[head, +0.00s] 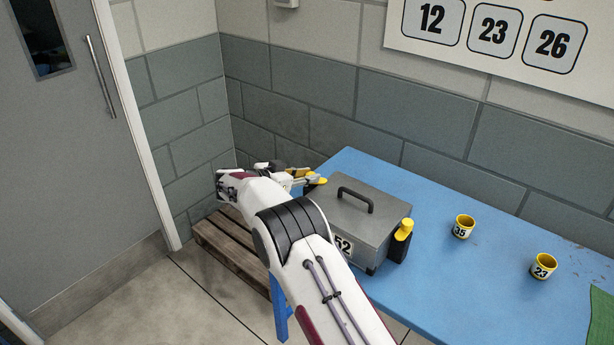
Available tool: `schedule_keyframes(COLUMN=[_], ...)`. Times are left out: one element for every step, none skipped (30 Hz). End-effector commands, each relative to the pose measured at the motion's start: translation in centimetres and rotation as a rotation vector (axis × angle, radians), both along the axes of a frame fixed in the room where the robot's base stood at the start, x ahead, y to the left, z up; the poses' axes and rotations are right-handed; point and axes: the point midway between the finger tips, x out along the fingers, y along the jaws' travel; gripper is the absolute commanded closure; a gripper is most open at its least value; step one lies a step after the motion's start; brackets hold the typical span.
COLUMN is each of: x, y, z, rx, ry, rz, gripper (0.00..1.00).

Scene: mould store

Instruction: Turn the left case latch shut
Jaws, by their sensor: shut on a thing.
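The grey case (345,212) stands on the blue table, with a black carry handle (355,199) on its lid and a label reading 52 on its front, partly covered by my arm. A yellow latch (404,229) sits upright on its right side.
Two yellow cups, marked 35 (464,227) and 23 (543,266), stand on the blue table (450,285) to the right. A green sheet (602,318) lies at the right edge. A wooden pallet (232,250) is on the floor at left. The block wall is close behind.

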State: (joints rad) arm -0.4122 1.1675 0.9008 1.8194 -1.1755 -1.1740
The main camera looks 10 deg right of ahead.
Motion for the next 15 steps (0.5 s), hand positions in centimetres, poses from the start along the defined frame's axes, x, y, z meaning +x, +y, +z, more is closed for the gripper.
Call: schedule_keyframes(x=[0.11,0.12,0.12,0.10,0.09,0.11,0.12,0.13,0.15,0.15,0.15,0.15,0.16,0.16,0.17], y=[-0.15,-0.14,-0.15,-0.15,-0.15,-0.15,-0.14,-0.13,-0.13,-0.13,-0.14,-0.14,-0.13,-0.13,-0.12], z=[0.25,0.27,0.27,0.25,0.24,0.24,0.21,0.21,0.26,0.29,0.28,0.28,0.27,0.24,0.22], rx=[-0.002,-0.002,-0.001,-0.001,-0.001,-0.002,-0.002,-0.002,-0.002,-0.002,-0.002,-0.002,-0.002,-0.002,-0.002], ry=[-0.004,-0.005,-0.005,-0.005,-0.005,-0.004,-0.004,-0.004,-0.005,-0.005,-0.005,-0.006,-0.006,-0.005,-0.004], rz=[-0.007,-0.011,-0.016,-0.020,-0.024,-0.028,-0.031,-0.034,-0.038,-0.042,-0.046,-0.050,-0.054,-0.056,-0.060], gripper=[1.00,1.00,1.00,1.00,1.00,1.00,1.00,1.00,1.00,1.00,1.00,1.00,1.00,1.00,1.00])
